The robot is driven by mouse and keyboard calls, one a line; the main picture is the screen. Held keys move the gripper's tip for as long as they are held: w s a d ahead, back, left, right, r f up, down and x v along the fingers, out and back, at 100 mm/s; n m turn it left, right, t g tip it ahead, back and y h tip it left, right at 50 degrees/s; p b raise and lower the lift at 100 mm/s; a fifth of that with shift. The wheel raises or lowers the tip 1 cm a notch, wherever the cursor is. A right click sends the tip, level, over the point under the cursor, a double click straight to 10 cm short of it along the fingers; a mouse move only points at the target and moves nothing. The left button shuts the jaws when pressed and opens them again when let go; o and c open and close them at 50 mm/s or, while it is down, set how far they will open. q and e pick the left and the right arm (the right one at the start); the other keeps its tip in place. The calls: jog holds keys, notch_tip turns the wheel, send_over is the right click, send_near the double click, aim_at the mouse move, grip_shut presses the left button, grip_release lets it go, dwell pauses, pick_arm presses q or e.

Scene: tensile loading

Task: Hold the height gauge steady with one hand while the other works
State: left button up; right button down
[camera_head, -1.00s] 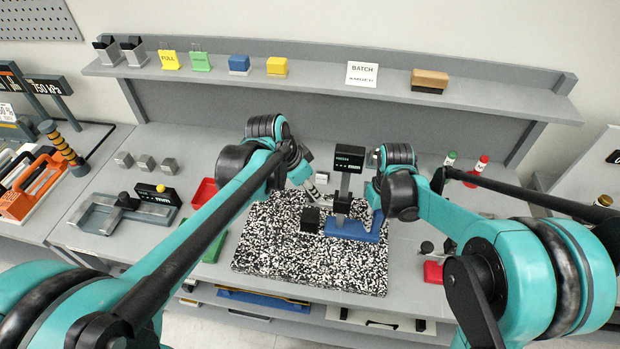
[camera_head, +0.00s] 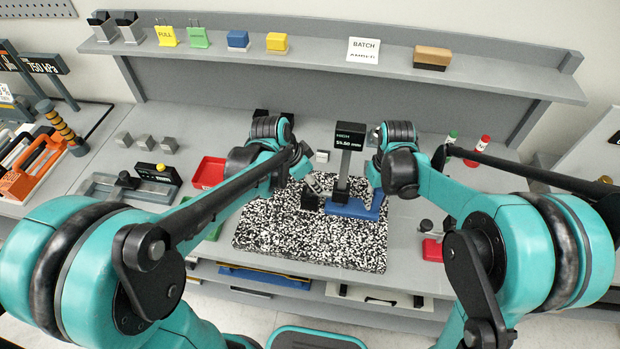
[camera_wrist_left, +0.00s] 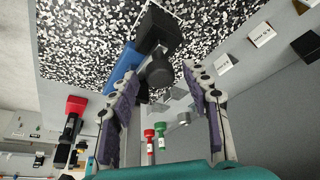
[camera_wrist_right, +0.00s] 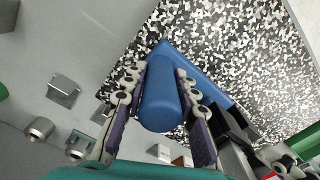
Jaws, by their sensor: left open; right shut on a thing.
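My right gripper (camera_wrist_right: 160,85) is shut on the rounded blue end of the base (camera_wrist_right: 160,105). In the head view its fingers are largely hidden by the wrist. My left gripper (camera_head: 316,186) is open, just above and beside the gauge's black block (camera_head: 309,199). In the left wrist view, a round black knob (camera_wrist_left: 159,73) and the black block (camera_wrist_left: 160,30) show at and beyond the open fingers (camera_wrist_left: 163,85).
A red tray (camera_head: 209,172) and a measuring fixture (camera_head: 125,190) lie left of the plate. Red (camera_head: 483,143) and green-capped bottles stand at the right rear. A shelf (camera_head: 310,65) runs along the back. The front part of the plate is clear.

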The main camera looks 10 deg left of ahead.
pick_arm(q)
jog(key=v, duration=1.2)
dwell(1.6)
pick_arm(e)
jog(key=c, duration=1.1)
grip_release()
notch_tip(320, 180, up, 12)
jog(key=shift+s+d, duration=0.25)
jog(key=shift+s, duration=0.05)
pick_arm(q)
jog(key=s+a+f+n+t+y+b, duration=0.3)
jog(key=s+f+n+b, duration=0.5)
jog(key=s+f, duration=0.3)
notch_tip(320, 180, down, 2)
jog(key=shift+s+a+f+n+t, duration=0.2)
jog(key=shift+s+a+n+t, duration=0.25)
jog(key=shift+a, duration=0.6)
pick_arm(e)
jog(key=s+d+f+m+t, duration=0.1)
jog(key=s+d+f+t, duration=0.1)
jog(key=s, duration=0.3)
jog(key=s+d+f+m+t, duration=0.2)
jog(key=s+d+f, duration=0.1)
jog(key=s+f, duration=0.1)
jog(key=s+d+f+m+t, duration=0.2)
jog(key=s+d+f+t, duration=0.1)
jog(key=s, duration=0.3)
jog(key=shift+d, duration=0.15)
